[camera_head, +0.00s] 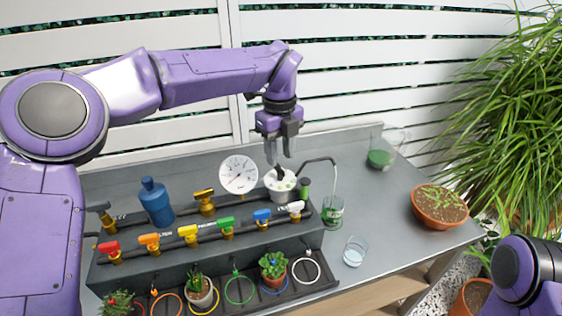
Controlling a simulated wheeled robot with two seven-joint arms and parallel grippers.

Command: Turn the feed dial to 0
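The feed dial appears to be the white round unit (280,186) with a dark knob on top, at the right end of the upper pipe in the head view. Its markings are too small to read. My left gripper (280,162) points down just above the dark knob. Its two grey fingers are apart, with a gap between them, and hold nothing that I can see. Whether a fingertip touches the knob I cannot tell. Part of my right arm shows at the lower right; its gripper is out of view.
A round white gauge (239,174) stands just left of the dial. A blue bottle (156,201) and several coloured valves stand further left. A thin spout curves right over a glass (333,212). A glass cup (354,251) and a terracotta pot (440,206) stand to the right.

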